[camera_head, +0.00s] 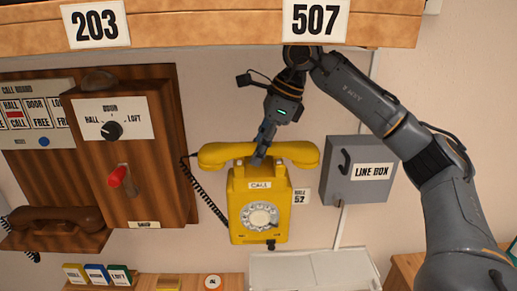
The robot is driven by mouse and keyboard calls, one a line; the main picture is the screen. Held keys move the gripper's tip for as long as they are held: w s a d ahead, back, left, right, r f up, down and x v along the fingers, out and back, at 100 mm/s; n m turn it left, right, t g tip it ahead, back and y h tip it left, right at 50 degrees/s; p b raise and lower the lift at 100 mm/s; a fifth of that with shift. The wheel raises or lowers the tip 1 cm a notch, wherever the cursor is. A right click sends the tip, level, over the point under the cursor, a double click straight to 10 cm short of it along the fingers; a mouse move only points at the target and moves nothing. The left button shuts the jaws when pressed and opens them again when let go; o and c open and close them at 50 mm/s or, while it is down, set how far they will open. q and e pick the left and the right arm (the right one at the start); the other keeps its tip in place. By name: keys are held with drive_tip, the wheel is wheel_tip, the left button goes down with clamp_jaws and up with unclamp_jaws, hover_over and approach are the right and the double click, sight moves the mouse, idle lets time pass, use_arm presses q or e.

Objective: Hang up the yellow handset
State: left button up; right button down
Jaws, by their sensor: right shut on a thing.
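The yellow handset (298,152) lies level across the top of the yellow wall phone (278,213), at its cradle. I cannot tell whether it is fully seated. My right gripper (260,156) comes down from above and is shut on the handset, left of its middle, hiding a small part of it. The phone has a CALL label and a round dial (260,217). A black coiled cord (205,195) hangs from the handset's left end. My left gripper is not in view.
A grey line box (358,188) is on the wall to the right. A wooden panel (165,150) with a knob and red lever is to the left, with a brown handset (55,220) below. A wooden beam (180,28) with number plates crosses above.

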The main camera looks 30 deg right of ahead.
drive_tip(key=shift+f+b, duration=0.7)
drive_tip(key=shift+f, duration=0.35)
idle(0.5)
drive_tip(key=c, duration=1)
unclamp_jaws()
drive_tip(key=shift+o, duration=0.2)
drive_tip(key=shift+r, duration=0.1)
